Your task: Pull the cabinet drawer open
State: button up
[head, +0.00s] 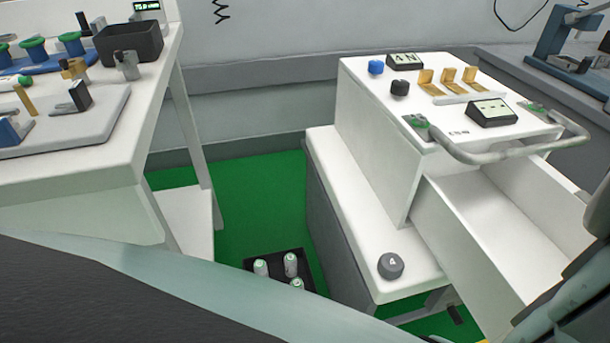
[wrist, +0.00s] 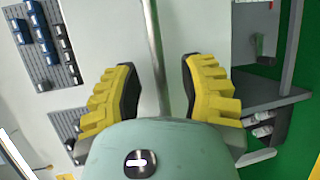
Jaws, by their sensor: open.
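The white cabinet (head: 375,140) stands at the right in the head view. Its drawer (head: 462,262) is slid out toward the lower right, and the inside I can see is bare. The drawer's front end and handle are hidden behind my dark arm at the right edge. In the wrist view my gripper (wrist: 158,85) has its two yellow fingers wide apart. A thin grey metal bar (wrist: 152,45) runs lengthwise between them, apart from both pads. I cannot tell for certain whether it is the drawer's handle.
A curved rail (head: 500,155) juts from the cabinet top. A black tray (head: 262,262) with several canisters lies on the green floor (head: 245,200).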

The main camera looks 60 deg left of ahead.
jog(key=v, duration=1)
jog(key=shift+s+d, duration=0.25)
jog(key=shift+r, duration=0.15)
